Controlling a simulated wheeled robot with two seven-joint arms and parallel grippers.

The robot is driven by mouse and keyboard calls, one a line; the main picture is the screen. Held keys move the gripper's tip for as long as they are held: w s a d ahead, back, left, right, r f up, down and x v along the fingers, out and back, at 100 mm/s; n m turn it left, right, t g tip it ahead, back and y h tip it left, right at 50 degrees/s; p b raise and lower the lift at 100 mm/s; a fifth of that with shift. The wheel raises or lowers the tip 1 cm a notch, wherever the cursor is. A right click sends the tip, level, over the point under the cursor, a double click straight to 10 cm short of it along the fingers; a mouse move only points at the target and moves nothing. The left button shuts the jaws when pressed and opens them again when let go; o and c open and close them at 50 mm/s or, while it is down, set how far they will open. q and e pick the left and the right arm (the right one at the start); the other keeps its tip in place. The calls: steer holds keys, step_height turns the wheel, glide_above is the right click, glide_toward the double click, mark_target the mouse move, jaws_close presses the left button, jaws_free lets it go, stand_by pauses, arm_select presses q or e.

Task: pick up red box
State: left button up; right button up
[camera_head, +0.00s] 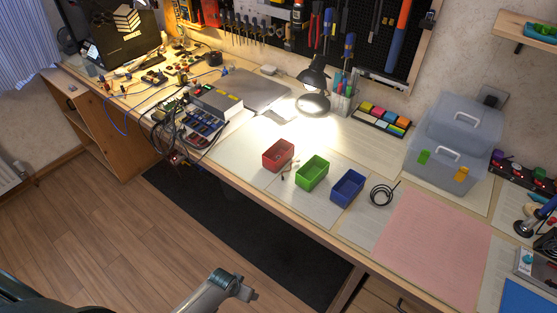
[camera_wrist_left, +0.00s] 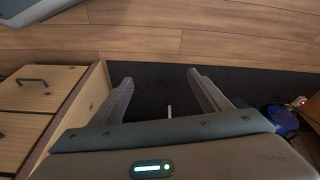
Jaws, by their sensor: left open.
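The red box (camera_head: 278,154) is a small open-topped bin on the workbench, near its front edge and left of a green bin (camera_head: 312,172). It stands upright on a pale sheet under the lamp. It does not show in the left wrist view. My left gripper (camera_wrist_left: 160,77) has its two fingers wide apart with nothing between them. It is over the floor and dark mat, away from the red box. Part of my own arm shows at the bottom of the head view. My right gripper is not seen.
A blue bin (camera_head: 348,187) stands right of the green one, with a black cable coil (camera_head: 384,193) beside it. A lit lamp (camera_head: 313,88) stands behind the bins. Electronics with cables (camera_head: 190,122) lie to the left. A pink mat (camera_head: 427,245) lies bare at right.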

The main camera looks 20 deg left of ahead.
arm_select(q)
steer(key=w+d+r, duration=0.3)
steer(key=w+r, duration=0.7)
steer(key=r, duration=0.1)
steer(key=w+d+r+m+h+b, duration=0.1)
steer(key=w+d+r+m, duration=0.1)
steer(key=r, duration=1)
steer(key=w+d+r+m+h+b, duration=0.1)
steer(key=d+r+b, duration=0.15)
steer(key=r, duration=0.85)
steer(key=w+a+r, duration=0.3)
steer(key=w+r, duration=0.5)
steer(key=r, duration=0.1)
steer(key=w+a+r+t+y+p, duration=0.1)
steer(key=w+a+r, duration=0.3)
steer(key=w+r, duration=0.5)
steer(key=shift+a, duration=0.2)
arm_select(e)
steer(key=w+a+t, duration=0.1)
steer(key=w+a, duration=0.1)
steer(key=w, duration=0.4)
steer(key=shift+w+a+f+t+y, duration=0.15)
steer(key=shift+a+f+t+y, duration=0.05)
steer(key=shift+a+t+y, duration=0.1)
arm_select(q)
steer(key=shift+f, duration=0.15)
